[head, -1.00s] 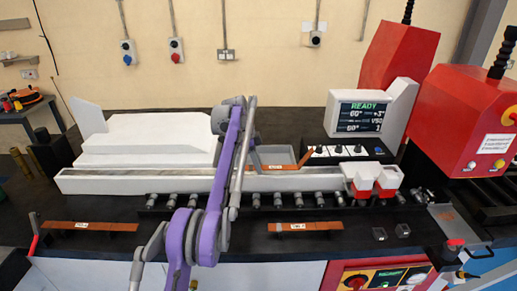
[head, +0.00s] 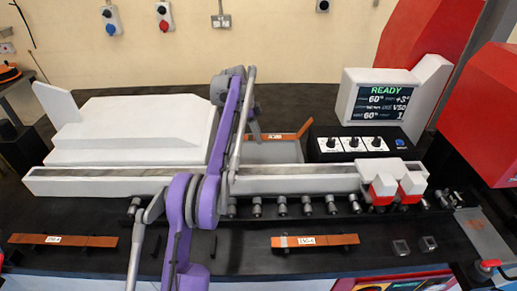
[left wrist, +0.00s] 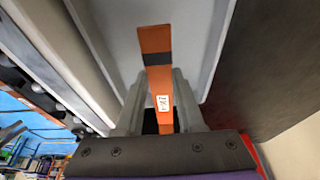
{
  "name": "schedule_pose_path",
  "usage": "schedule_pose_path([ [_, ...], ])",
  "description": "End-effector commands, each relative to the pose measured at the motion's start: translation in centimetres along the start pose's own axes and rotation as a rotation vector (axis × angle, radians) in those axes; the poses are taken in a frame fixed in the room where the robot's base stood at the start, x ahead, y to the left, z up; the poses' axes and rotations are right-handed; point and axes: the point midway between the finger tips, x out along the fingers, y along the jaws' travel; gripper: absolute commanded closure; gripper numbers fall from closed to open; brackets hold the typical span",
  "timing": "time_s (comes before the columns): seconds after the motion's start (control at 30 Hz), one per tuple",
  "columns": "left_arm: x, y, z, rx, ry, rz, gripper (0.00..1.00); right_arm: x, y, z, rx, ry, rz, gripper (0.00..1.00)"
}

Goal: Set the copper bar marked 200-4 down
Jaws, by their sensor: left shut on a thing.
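The copper bar (head: 288,136) is held at the grey tray (head: 270,154) behind the long white rail. It has an upturned right end and a small white label too small to read surely. In the left wrist view the bar (left wrist: 158,75) runs between the fingers, with a dark band across it, over the pale tray floor (left wrist: 205,50). My left gripper (head: 256,132) reaches over the rail and is shut on the bar; its fingers (left wrist: 160,105) lie on both sides of it. Whether the bar touches the tray is unclear. My right gripper is not in view.
Two other labelled copper bars lie on the front of the dark bench, one left (head: 62,240) and one right (head: 315,240). The white rail (head: 290,181) crosses between them and the tray. A control box (head: 350,144) and a READY screen (head: 385,103) stand right of the tray.

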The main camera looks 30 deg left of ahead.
Motion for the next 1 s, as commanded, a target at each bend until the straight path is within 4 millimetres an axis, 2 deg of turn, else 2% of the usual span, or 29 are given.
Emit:
schedule_pose_path([
  [0.03,1.5,0.2,0.6,-0.001,-0.002,0.004,1.0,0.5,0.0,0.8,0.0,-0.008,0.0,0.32],
  [0.1,2.5,0.2,0.9,-0.001,-0.001,0.004,1.0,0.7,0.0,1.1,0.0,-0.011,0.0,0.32],
  [0.33,4.0,0.1,1.3,0.0,0.0,0.002,1.0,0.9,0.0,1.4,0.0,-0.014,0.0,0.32],
  [0.5,6.3,0.1,2.1,0.0,0.0,0.002,1.0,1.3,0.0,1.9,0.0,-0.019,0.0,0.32],
  [1.0,7.3,0.1,2.4,0.0,0.0,0.001,1.0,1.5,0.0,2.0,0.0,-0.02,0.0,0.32],
])
